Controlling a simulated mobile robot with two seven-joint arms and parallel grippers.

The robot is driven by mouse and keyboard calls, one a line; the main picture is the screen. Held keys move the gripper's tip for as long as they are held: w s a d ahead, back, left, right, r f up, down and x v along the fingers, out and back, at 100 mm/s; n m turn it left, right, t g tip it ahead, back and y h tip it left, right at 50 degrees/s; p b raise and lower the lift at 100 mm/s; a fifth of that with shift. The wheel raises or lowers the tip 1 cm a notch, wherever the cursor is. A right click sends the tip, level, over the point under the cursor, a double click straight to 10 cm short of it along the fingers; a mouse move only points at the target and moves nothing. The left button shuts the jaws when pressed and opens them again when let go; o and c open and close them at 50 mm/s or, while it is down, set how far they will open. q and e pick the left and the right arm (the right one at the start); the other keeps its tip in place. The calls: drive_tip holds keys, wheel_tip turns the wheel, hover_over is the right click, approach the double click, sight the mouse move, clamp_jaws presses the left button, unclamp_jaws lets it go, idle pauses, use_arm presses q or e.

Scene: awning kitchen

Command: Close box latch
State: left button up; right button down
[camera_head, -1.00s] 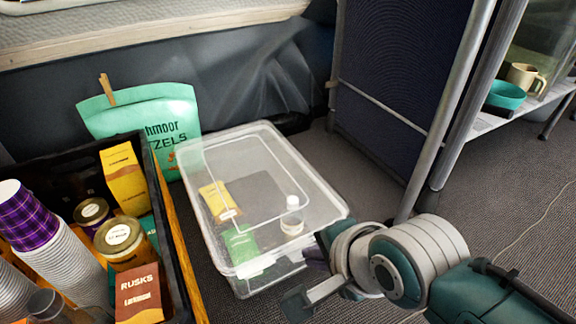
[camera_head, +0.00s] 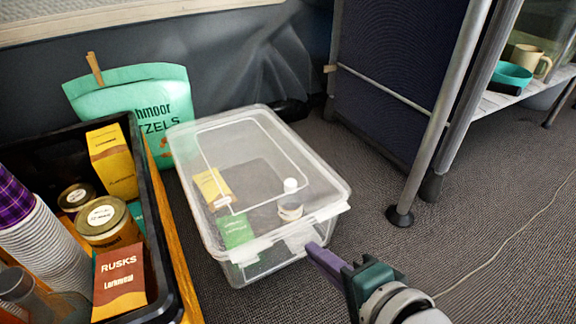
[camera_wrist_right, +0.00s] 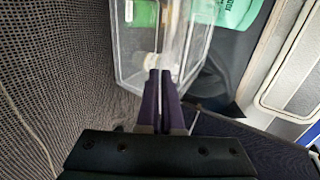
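The clear plastic box (camera_head: 262,262) stands on the carpet with its clear lid (camera_head: 250,135) lying over the top. A translucent latch flap (camera_head: 298,241) shows at the near side, below the lid rim; whether it is engaged is hard to tell. My right gripper (camera_head: 312,249) has its purple fingertips at or right beside this flap; contact cannot be told. In the right wrist view the fingers (camera_wrist_right: 159,74) lie together with hardly any gap, holding nothing visible, in front of the box wall (camera_wrist_right: 131,62). My left gripper is not in view.
A dark crate (camera_head: 155,215) with cups, jars and packets stands left of the box. A green pretzel bag (camera_head: 120,95) stands behind. A metal-legged shelf (camera_head: 440,125) is at the right. Carpet (camera_head: 480,240) is free to the right of the box.

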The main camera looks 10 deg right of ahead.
drive_tip(key=shift+s+f+t+b, duration=0.1)
drive_tip(key=shift+f+t+b, duration=0.35)
drive_tip(key=shift+f+t, duration=0.2)
drive_tip(key=shift+t+y, duration=0.25)
drive_tip(key=shift+y, duration=0.05)
drive_tip(key=shift+r, duration=0.1)
drive_tip(key=c, duration=1.1)
unclamp_jaws()
drive_tip(key=shift+o, duration=0.2)
drive_tip(key=p+v, duration=0.5)
drive_tip(key=v, duration=0.5)
drive_tip(key=shift+p, duration=0.4)
drive_tip(key=shift+o, duration=0.2)
